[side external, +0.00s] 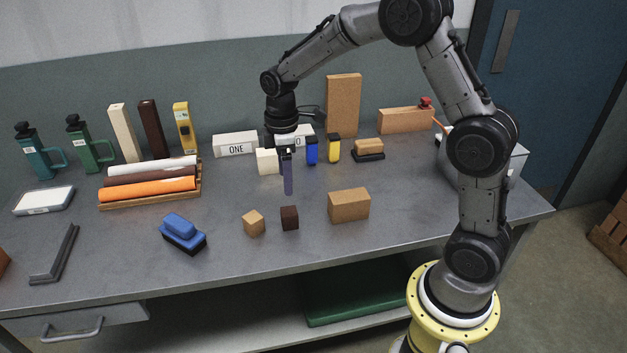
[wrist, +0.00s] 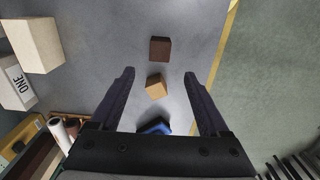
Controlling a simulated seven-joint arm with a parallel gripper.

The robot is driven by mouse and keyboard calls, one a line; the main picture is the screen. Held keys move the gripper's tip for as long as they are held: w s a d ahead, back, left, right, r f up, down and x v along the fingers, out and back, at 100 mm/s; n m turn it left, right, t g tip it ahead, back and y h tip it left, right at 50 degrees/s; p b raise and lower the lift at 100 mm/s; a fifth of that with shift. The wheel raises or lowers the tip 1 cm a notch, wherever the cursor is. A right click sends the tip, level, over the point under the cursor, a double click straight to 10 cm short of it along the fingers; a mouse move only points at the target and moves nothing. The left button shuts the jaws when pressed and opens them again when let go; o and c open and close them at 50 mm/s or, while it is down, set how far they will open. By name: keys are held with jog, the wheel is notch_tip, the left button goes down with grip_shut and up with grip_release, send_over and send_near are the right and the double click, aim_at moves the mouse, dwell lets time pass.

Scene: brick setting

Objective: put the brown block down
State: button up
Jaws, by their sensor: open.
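The dark brown block (side external: 289,218) is a small cube sitting on the grey table near its front middle. It shows in the wrist view (wrist: 160,49) beyond the fingertips. My gripper (side external: 287,176) points down and stands above the table, behind the brown block in the side view. In the wrist view my gripper (wrist: 159,74) is open, with its two fingers wide apart and nothing held between them. A tan cube (side external: 253,223) sits just left of the brown block, apart from it; in the wrist view this tan cube (wrist: 156,86) appears between the fingers.
A larger tan brick (side external: 349,206) lies to the right and a blue brush-like tool (side external: 182,233) to the left. A cream block (side external: 267,162), a blue bottle (side external: 312,151) and a yellow one (side external: 334,149) stand near my gripper. The table's front strip is mostly clear.

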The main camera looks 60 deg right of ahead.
jog(key=s+a+r+m+t, duration=0.2)
jog(key=s+r+m, duration=0.1)
jog(key=s+r, duration=0.5)
jog(key=s+a+r+m+t, duration=0.25)
jog(key=s+r, duration=0.25)
jog(key=s, duration=0.4)
jog(key=s+m+t, duration=0.1)
jog(key=s+m, duration=0.2)
jog(key=s, duration=0.5)
jog(key=shift+a+f, duration=0.2)
jog(key=shift+a, duration=0.1)
